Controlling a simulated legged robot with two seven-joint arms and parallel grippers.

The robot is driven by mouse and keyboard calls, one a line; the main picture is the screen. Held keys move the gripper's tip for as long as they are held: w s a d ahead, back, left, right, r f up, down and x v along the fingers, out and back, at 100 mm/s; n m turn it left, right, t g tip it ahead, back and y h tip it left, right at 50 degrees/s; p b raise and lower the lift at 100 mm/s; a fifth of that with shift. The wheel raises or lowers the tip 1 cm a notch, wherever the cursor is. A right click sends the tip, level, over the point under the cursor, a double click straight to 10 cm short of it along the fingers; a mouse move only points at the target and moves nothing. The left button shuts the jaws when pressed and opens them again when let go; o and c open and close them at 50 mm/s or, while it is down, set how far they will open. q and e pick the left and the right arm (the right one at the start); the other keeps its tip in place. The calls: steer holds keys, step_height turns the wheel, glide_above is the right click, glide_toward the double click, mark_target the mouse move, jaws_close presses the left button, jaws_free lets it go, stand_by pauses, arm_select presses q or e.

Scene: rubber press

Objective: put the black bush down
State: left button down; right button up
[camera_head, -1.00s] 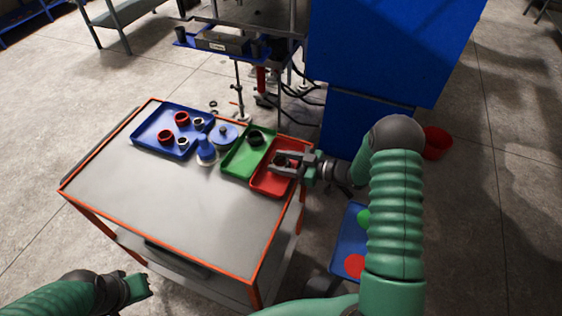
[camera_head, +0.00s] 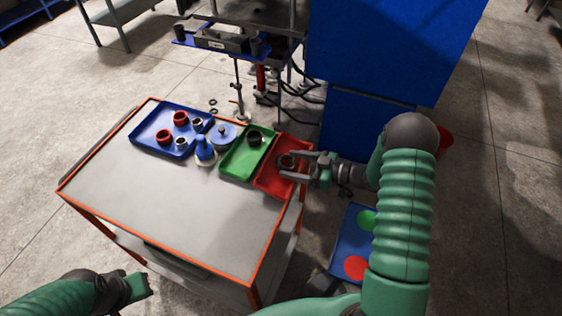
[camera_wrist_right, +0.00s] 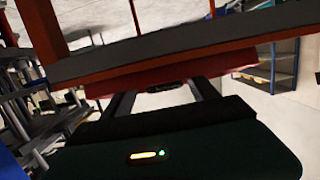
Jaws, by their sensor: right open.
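A black bush (camera_head: 287,161) sits in the red tray (camera_head: 266,184) at the right end of the cart. My right gripper (camera_head: 288,165) is open, with its fingertips over the tray close to the bush and the jaws not closed on it. In the right wrist view the two fingers reach toward the red tray (camera_wrist_right: 225,66), with a dark piece, likely the bush (camera_wrist_right: 165,86), partly hidden beyond them. A second black bush (camera_head: 254,138) stands in the green tray (camera_head: 235,170). My left gripper (camera_head: 137,287) is at the lower left, away from the cart top.
A blue tray (camera_head: 150,139) holds several red and dark rings. The front of the cart top (camera_head: 170,210) is clear. A blue cabinet (camera_head: 400,50) stands behind on the right.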

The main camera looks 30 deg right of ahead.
steer(key=v, duration=0.8)
steer(key=w+h, duration=0.2)
steer(key=w+r+m+h, duration=0.1)
steer(key=w+h, duration=0.1)
steer(key=w, duration=0.1)
steer(key=w+r+m+h, duration=0.1)
steer(key=w+h, duration=0.1)
steer(key=w, duration=0.1)
steer(key=shift+h, duration=0.3)
steer(key=shift+a+r+m+h, duration=0.35)
steer(key=shift+a+m+h, duration=0.2)
steer(key=shift+m+h, duration=0.55)
steer(key=s+a+g+h, duration=0.1)
steer(key=s, duration=0.1)
steer(key=s+a+m+g, duration=0.1)
steer(key=s+a, duration=0.1)
steer(key=s+a+m+g+h, duration=0.1)
steer(key=s, duration=0.1)
steer(key=shift+a+h, duration=0.15)
steer(key=shift+h, duration=0.15)
steer(key=s+a+f+m+g+y, duration=0.1)
steer(key=s+a+g, duration=0.5)
steer(key=s, duration=0.9)
steer(key=a+m, duration=0.1)
steer(key=a, duration=0.2)
steer(key=shift+s+a+f, duration=0.15)
steer(key=shift+s+f, duration=0.1)
steer(key=shift+f, duration=0.1)
